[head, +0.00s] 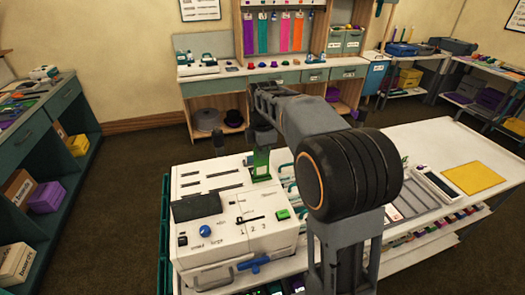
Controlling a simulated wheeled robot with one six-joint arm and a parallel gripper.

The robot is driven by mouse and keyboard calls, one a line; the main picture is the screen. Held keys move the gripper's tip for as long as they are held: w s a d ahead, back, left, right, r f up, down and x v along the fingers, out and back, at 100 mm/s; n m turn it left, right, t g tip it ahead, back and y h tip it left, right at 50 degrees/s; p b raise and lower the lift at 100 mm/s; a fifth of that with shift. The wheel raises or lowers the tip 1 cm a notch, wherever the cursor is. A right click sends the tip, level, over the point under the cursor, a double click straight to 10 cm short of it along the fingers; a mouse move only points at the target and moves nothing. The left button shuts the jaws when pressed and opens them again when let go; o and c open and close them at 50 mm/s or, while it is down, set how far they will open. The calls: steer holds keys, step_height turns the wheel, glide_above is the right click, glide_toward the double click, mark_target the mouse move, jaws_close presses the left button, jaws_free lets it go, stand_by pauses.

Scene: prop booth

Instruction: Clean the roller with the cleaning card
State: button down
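A white card machine (240,212) stands on the near table, with several dark slots on its top, a dark panel, a blue knob (204,231), a green button (282,214) and a blue lever (254,263) at the front. A green card-like piece (262,164), probably the cleaning card, is upright at the machine's back right. My gripper (262,146) points down directly over it, and its tips meet or overlap the green piece. The fingers are too small and dark to show whether they are shut on it. The roller cannot be made out.
My arm hides part of the table right of the machine. Farther right lie a yellow sheet (473,178) and a white device with a dark screen (438,186). A back bench (270,78) with hanging colored strips stands behind. A teal shelf unit (62,130) is at left, with open floor between.

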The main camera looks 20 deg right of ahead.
mark_target(263, 176)
steer(key=shift+f, duration=0.3)
steer(key=shift+f+b, duration=2.8)
steer(key=shift+f, duration=1.3)
steer(key=shift+f, duration=0.1)
steer(key=shift+r, duration=0.25)
steer(key=shift+r+p, duration=2.75)
steer(key=shift+r, duration=0.25)
steer(key=shift+f, duration=0.25)
steer(key=shift+f+b, duration=2.15)
steer(key=shift+f, duration=0.85)
steer(key=shift+r, duration=0.15)
